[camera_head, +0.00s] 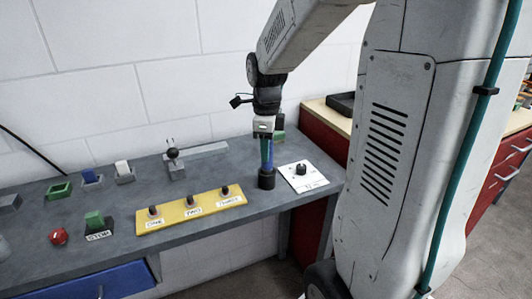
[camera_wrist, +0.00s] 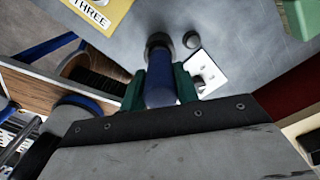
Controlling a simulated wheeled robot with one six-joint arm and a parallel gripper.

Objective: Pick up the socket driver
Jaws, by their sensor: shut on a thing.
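The socket driver has a blue handle and shows between my gripper's green fingers in the wrist view (camera_wrist: 160,92). In the head view its blue part (camera_head: 270,155) stands upright at the right end of the grey bench. My gripper (camera_head: 265,147) points down from above and is shut on the handle; its fingers flank it in the wrist view (camera_wrist: 160,74). A dark round piece (camera_head: 267,180) is at the driver's lower end, at the bench top. I cannot tell whether it is part of the driver or a holder. The driver's tip is hidden.
A white plate with a black knob (camera_head: 303,171) lies just right of the driver. A yellow board (camera_head: 188,211) marked ONE, TWO, THREE lies to the left. A grey fixture with a black ball (camera_head: 173,155) stands behind it. Small coloured blocks sit further left.

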